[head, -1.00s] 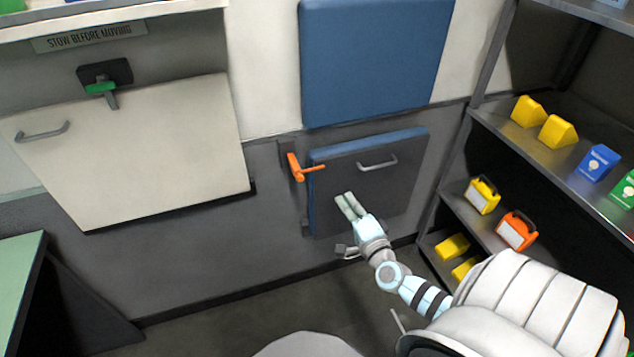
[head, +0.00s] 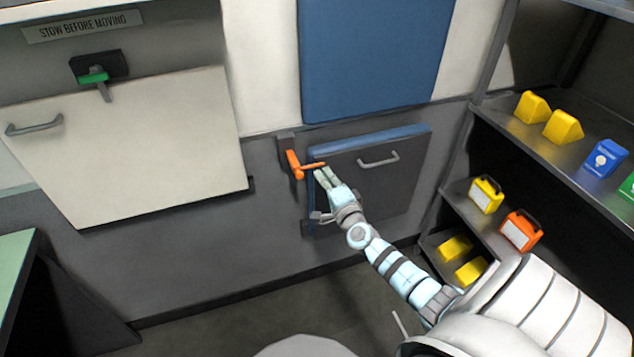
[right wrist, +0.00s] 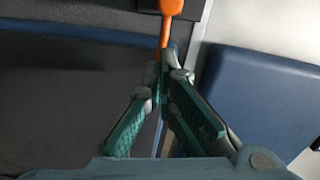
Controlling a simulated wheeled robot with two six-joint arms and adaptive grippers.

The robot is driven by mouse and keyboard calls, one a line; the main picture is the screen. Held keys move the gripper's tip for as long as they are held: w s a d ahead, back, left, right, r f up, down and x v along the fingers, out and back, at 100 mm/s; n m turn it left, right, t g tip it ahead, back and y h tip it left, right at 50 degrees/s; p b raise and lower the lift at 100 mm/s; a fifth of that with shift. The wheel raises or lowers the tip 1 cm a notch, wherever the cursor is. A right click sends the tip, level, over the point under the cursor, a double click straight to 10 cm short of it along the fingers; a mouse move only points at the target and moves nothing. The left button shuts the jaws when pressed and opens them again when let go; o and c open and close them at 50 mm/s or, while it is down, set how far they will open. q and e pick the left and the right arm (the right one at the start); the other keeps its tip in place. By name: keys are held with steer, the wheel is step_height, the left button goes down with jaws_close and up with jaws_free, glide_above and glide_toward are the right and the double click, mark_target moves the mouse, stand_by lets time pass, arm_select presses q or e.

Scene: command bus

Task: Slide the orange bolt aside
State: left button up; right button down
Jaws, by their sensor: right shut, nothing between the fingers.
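The orange bolt (head: 295,165) sits on a dark bracket at the upper left corner of the folded blue-edged seat panel, its thin arm reaching right across the panel's edge. My right gripper (head: 322,172) is shut and empty, its fingertips just below the bolt's arm. In the right wrist view the bolt (right wrist: 170,8) shows at the top, with its thin part running down behind the shut fingertips (right wrist: 172,62). I cannot tell whether they touch. My left gripper is not in view.
The seat panel (head: 385,185) has a grey handle (head: 379,159). A blue backrest (head: 375,60) is above it. A pale folded table (head: 150,150) with a green latch (head: 93,77) is at left. Shelves (head: 500,130) with yellow, blue and orange items stand at right.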

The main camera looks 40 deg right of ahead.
mark_target(298, 176)
steer(key=shift+w+a, duration=0.3)
steer(key=shift+a, duration=0.25)
steer(key=shift+w+a, duration=0.25)
steer(key=shift+a, duration=0.25)
steer(key=a, duration=0.2)
steer(key=w+a+p, duration=0.1)
steer(key=a, duration=0.1)
steer(key=shift+w+r, duration=0.1)
steer(key=shift+w, duration=0.1)
steer(key=shift+w+a, duration=0.1)
steer(key=shift+a, duration=0.3)
steer(key=shift+d, duration=0.15)
